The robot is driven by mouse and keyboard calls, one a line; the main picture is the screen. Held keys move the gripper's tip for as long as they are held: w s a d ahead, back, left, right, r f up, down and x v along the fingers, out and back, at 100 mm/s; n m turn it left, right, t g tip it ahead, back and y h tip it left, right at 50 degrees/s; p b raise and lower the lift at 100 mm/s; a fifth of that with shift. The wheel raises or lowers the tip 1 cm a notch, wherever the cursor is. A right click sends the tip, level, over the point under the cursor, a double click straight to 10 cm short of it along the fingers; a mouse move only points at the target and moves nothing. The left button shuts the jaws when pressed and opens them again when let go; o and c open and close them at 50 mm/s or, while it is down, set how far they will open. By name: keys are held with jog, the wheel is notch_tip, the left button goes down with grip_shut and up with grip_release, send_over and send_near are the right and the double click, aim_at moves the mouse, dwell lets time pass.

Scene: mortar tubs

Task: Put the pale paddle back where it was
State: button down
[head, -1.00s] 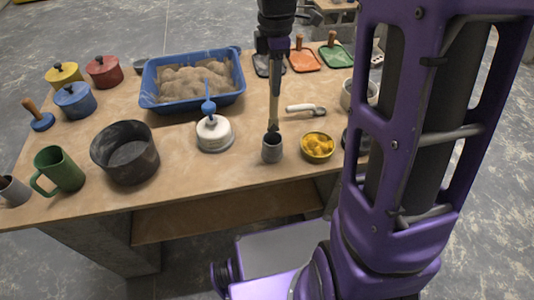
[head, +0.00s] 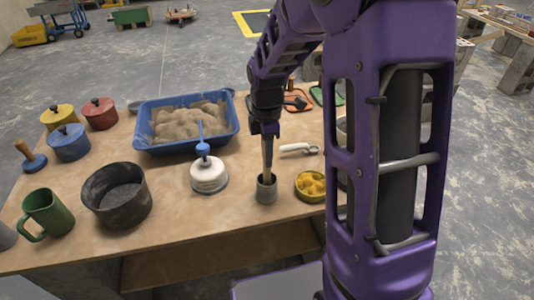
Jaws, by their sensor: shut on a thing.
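The pale paddle (head: 267,158) is a light wooden stick, held upright by my gripper (head: 267,132). My gripper is shut on its upper part. The paddle's lower end is hidden inside a small grey cup (head: 266,189) near the table's front edge. I cannot tell whether it touches the cup's bottom.
A yellow-filled bowl (head: 311,186) stands just right of the cup, and a white-handled scoop (head: 298,148) lies behind. A blue tray of sand (head: 150,147) and a dark pot (head: 97,207) are farther left.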

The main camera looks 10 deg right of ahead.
jog(key=shift+f, duration=0.1)
jog(key=shift+f, duration=0.15)
jog(key=c, duration=0.7)
grip_release()
notch_tip(320, 180, up, 12)
jog(key=shift+r+p, duration=0.25)
jog(key=shift+p, duration=0.15)
